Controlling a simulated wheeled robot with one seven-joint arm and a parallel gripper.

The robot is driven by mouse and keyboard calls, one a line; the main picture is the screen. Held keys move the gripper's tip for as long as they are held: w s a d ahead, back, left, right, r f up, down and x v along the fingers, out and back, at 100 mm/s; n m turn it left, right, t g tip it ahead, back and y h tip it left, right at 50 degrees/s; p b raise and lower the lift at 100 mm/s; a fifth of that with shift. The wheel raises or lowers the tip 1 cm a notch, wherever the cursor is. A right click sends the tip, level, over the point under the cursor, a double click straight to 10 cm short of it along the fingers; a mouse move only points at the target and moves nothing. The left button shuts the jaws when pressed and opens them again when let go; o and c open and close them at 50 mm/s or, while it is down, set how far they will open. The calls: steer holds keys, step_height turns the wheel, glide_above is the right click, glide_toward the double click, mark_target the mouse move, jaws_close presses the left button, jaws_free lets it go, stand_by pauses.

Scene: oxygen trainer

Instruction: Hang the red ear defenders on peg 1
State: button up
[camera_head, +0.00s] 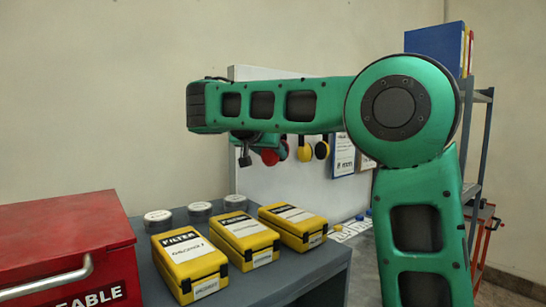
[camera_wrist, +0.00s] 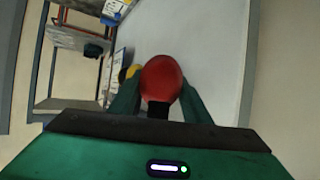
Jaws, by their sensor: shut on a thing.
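The red ear defenders (camera_head: 270,157) hang below my arm in the head view, in front of the white board. In the wrist view a rounded red cup (camera_wrist: 161,76) sits between the two green fingers of my gripper (camera_wrist: 160,95). My gripper is shut on the red ear defenders, and they are held up in the air. Yellow ear defenders (camera_head: 305,151) hang on the board just right of the red ones, and yellow also shows beside the red cup in the wrist view. I cannot make out peg 1 or any number; my arm hides part of the board.
Three yellow filter cases (camera_head: 190,265) and several grey round tins (camera_head: 158,218) stand on the dark bench (camera_head: 318,262). A red toolbox (camera_head: 65,240) is at the left. A shelf rack (camera_head: 482,150) with blue binders (camera_head: 433,45) stands at the right. Posters (camera_head: 344,155) are on the board.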

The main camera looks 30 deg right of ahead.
steer(key=shift+w+a, duration=0.15)
steer(key=shift+w, duration=0.45)
steer(key=shift+c, duration=0.5)
steer(key=shift+w+a+f, duration=0.15)
steer(key=shift+w+f, duration=0.3)
jaws_close()
steer(key=shift+w+f, duration=0.2)
steer(key=shift+f, duration=0.15)
steer(key=shift+a+f, duration=0.1)
steer(key=shift+f, duration=0.05)
steer(key=o, duration=1.6)
jaws_free()
steer(key=shift+w, duration=0.1)
steer(key=shift+r, duration=0.2)
steer(key=shift+r, duration=0.1)
